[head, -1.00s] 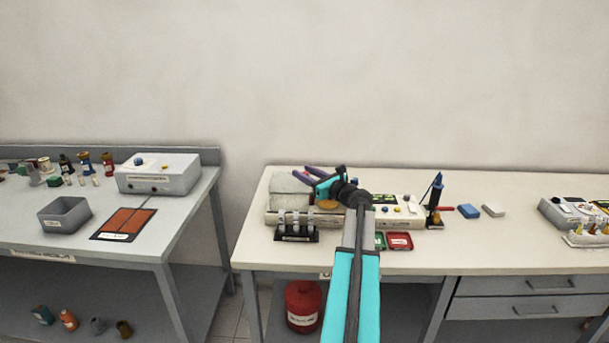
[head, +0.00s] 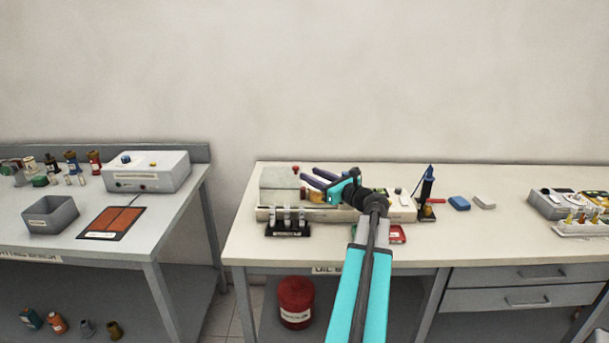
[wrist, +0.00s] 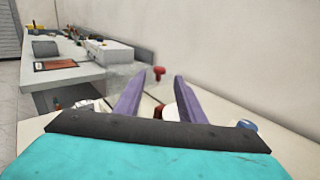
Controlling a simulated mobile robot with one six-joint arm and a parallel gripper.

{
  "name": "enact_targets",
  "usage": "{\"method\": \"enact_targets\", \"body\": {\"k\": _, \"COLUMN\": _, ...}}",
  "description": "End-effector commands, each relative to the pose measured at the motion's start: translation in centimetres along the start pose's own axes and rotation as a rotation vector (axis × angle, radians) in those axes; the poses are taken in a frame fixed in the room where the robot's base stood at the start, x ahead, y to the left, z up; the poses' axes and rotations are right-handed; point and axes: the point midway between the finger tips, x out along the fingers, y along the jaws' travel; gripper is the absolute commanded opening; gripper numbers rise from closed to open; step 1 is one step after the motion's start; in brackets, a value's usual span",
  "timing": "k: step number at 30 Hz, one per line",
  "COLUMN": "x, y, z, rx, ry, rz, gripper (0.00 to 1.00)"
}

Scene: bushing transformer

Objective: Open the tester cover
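The tester (head: 262,214) is a long pale unit on the right-hand table. A pale grey-green, box-shaped cover (head: 276,186) stands closed over its left end, with a red knob (head: 295,169) on top. My gripper (head: 304,181) is open and empty, its two purple fingers pointing left at the cover from its right side. In the wrist view the red knob (wrist: 159,73) shows between and just beyond the fingertips (wrist: 157,78). I cannot tell whether the fingers touch the cover. My gripper and arm hide the middle of the tester.
A black rack (head: 288,229) stands before the tester. A red tray (head: 396,234) lies partly behind my arm. A soldering iron in its stand (head: 427,195), a blue block (head: 459,203) and a pale block (head: 484,203) are to the right. The wall is close behind.

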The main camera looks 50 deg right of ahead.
Motion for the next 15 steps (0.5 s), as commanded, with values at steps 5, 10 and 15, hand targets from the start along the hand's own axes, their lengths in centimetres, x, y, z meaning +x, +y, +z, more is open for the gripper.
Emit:
{"method": "enact_targets", "body": {"k": 5, "x": -2.9, "y": 0.1, "z": -0.1, "rx": 0.000, "ry": 0.000, "rz": -0.003, "gripper": 0.36}}
{"method": "enact_targets", "body": {"k": 10, "x": -4.6, "y": 0.0, "z": -0.1, "rx": 0.000, "ry": 0.000, "rz": -0.001, "gripper": 0.36}}
{"method": "enact_targets", "body": {"k": 15, "x": -5.2, "y": 0.0, "z": 0.0, "rx": 0.000, "ry": 0.001, "rz": -0.001, "gripper": 0.36}}
